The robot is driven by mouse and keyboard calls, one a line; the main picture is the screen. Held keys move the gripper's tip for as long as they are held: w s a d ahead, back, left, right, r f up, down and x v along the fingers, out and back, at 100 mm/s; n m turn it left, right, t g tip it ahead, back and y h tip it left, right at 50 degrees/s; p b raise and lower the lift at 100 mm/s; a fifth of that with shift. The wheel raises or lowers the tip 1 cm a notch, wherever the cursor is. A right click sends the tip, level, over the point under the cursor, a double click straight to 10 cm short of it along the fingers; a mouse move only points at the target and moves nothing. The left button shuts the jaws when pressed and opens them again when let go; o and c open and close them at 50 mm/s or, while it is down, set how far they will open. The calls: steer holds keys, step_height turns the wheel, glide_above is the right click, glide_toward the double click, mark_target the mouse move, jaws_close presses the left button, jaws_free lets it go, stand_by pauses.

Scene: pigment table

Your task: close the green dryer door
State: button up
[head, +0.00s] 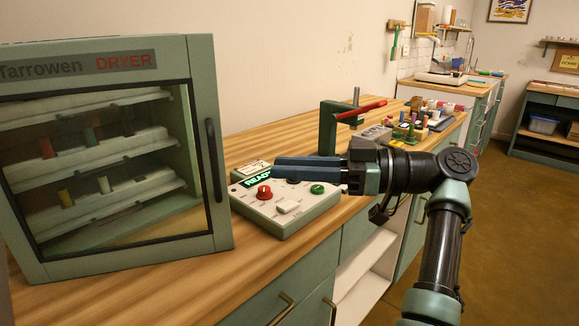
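The green dryer (222,90) stands at the left on the wooden counter, partly cut off by the picture's left edge. Its green door (120,257) has a large glass window and a dark upright handle (216,160) at the right side. The door looks in line with the dryer's front and I see no clear gap, but I cannot tell whether it is fully shut. My gripper (278,167) points left over the control box, apart from the handle and to its right. Its two dark blue fingers overlap in this view, so their opening is unclear.
A control box (285,217) with a lit READY display, a red knob and a green button sits below my gripper. Behind it stands a green press (328,130) with a red lever. Small coloured jars (412,130) stand farther back. The counter front before the dryer (150,285) is clear.

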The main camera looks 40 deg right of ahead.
steer(key=v, duration=1.3)
steer(key=shift+p, duration=0.4)
jaws_close()
steer(key=m+t+h+p, duration=0.4)
steer(key=m+h+p, duration=0.6)
steer(key=h, duration=0.5)
glide_toward(218, 180)
steer(key=p+x, duration=0.1)
steer(key=x, duration=0.6)
steer(key=shift+p, duration=0.4)
